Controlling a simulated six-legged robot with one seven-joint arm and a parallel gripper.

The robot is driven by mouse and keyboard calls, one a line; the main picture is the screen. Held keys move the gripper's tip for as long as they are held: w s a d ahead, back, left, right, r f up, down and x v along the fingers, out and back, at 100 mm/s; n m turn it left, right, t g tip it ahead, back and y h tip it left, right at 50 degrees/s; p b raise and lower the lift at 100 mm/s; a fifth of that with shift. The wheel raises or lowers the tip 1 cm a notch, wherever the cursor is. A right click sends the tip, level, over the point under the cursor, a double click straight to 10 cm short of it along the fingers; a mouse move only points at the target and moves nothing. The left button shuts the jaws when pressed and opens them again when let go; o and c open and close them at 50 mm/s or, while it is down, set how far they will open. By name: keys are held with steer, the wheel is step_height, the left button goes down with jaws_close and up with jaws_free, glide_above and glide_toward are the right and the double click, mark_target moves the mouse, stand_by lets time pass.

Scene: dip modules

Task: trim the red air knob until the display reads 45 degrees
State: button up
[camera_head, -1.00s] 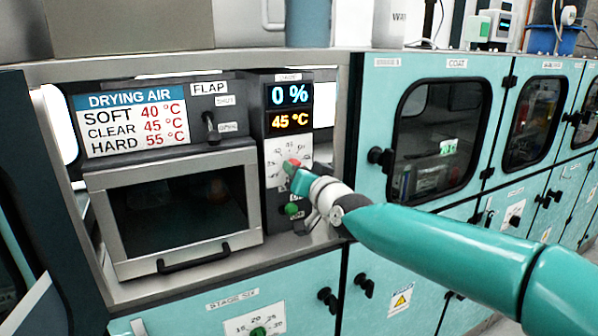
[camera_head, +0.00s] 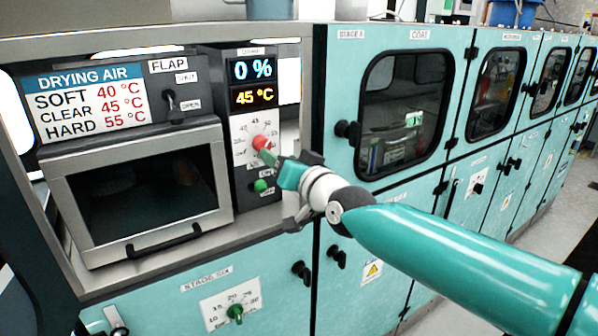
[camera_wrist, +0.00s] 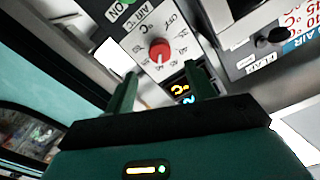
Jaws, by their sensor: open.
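The red air knob (camera_head: 261,143) is on a white dial plate on the dark control panel; it also shows in the wrist view (camera_wrist: 159,51), with its white pointer line. The display (camera_head: 254,96) above it reads 45 °C in orange, with 0 % in blue above that. In the wrist view the display (camera_wrist: 180,89) is partly hidden by a finger.
A green button (camera_head: 261,185) sits just below the knob. A flap lever (camera_head: 170,100) and an oven-like door (camera_head: 140,190) with a handle are to the left. A drying-air chart (camera_head: 85,100) lists CLEAR 45 °C. Teal cabinets (camera_head: 340,60) line the right.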

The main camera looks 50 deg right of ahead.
steer(key=v, duration=0.6)
steer(key=shift+s, duration=0.1)
stand_by(0.3)
steer(key=w+a+f+n+g+y, duration=0.1)
steer(key=a+f+n+g+y, duration=0.15)
steer(key=a, duration=0.55)
steer(key=w+a+f+n+g+y, duration=0.1)
steer(key=a+f+n+g+y, duration=0.1)
steer(key=a+f, duration=0.35)
steer(key=s+a+f+n+g, duration=0.2)
steer(key=a+f+g, duration=0.1)
steer(key=a, duration=0.3)
steer(key=s+a+f+n+g, duration=0.1)
steer(key=s+a+f+g, duration=0.1)
steer(key=a+f+g, duration=0.2)
steer(key=a+f, duration=0.1)
steer(key=a, duration=0.2)
steer(key=shift+s+a+n, duration=0.3)
steer(key=shift+s+n, duration=0.05)
steer(key=shift+y, duration=0.25)
stand_by(3.3)
